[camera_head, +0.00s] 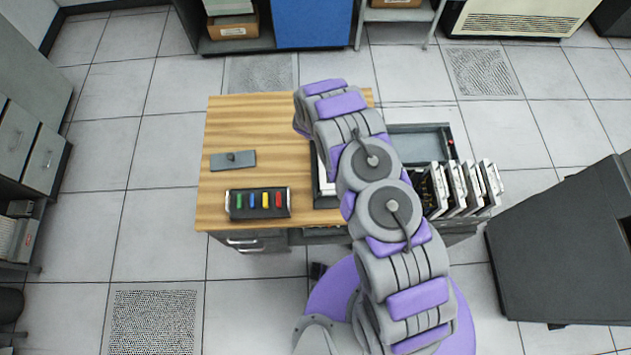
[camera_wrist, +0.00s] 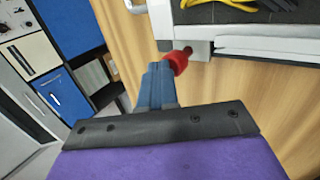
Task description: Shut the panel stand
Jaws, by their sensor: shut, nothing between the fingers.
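In the wrist view, my gripper (camera_wrist: 160,70) points at a grey-and-white unit, probably the panel stand (camera_wrist: 270,45), with a dark face and yellow cables. Its fingers are together and hold nothing. A red knob (camera_wrist: 179,60) at the unit's near corner is right beside the fingertips; I cannot tell whether they touch. In the head view my arm hides my gripper and most of this unit. A dark-framed edge with a white strip (camera_head: 321,178), perhaps part of it, shows left of my arm. How far the stand is open cannot be seen.
The wooden desk (camera_head: 225,125) holds a small grey box (camera_head: 233,160) and a box with coloured switches (camera_head: 258,203). To the right are a grey tray (camera_head: 425,146) and several upright board modules (camera_head: 470,188). A dark cabinet (camera_head: 570,255) stands at right. Floor at left is clear.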

